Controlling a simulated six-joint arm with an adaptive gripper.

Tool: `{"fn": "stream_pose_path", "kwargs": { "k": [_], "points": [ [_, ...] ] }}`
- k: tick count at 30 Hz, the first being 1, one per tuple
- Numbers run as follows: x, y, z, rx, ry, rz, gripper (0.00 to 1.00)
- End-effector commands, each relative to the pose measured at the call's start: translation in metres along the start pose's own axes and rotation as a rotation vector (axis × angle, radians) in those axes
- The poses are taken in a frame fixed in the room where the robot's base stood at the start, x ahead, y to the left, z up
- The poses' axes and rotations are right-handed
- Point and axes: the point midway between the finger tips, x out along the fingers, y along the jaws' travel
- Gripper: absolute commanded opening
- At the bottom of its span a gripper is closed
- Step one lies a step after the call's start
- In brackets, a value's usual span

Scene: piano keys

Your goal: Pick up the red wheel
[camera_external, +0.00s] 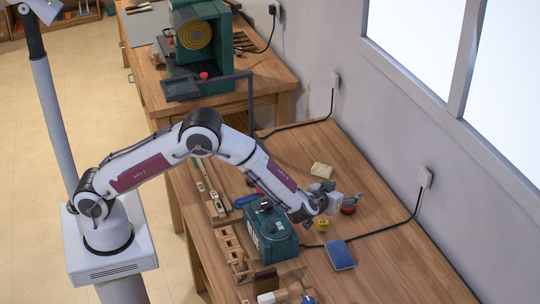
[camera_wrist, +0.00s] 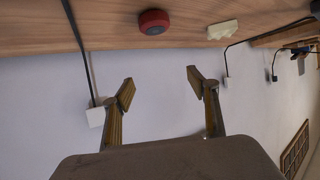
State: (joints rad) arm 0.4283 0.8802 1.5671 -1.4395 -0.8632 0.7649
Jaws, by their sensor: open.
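The red wheel (camera_wrist: 153,22) lies on the wooden bench, near the top of the wrist view, where the scene appears upside down. In the external view the wheel (camera_external: 348,210) shows just beside and partly behind my gripper (camera_external: 343,198). My gripper (camera_wrist: 160,88) is open, with its two fingers spread and only the wall between them. The wheel is outside the fingers, and nothing is held. I cannot tell the exact height of the fingers above the bench.
A pale block (camera_external: 321,170) lies behind my gripper. A yellow piece (camera_external: 321,224), a blue pad (camera_external: 340,254) and a green machine (camera_external: 270,232) are nearby. A black cable (camera_external: 385,228) runs to a wall outlet (camera_external: 425,178). The bench's front right is clear.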

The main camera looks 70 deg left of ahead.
Motion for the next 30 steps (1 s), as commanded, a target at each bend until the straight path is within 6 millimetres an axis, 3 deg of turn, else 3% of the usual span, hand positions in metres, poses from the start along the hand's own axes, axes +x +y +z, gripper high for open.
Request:
{"fn": "stream_pose_path", "kwargs": {
  "k": [17, 30],
  "points": [
    [0.004, -0.003, 0.011, 0.007, 0.001, -0.024, 0.59],
    [0.022, -0.003, 0.049, 0.009, 0.0, -0.023, 0.59]
  ]
}}
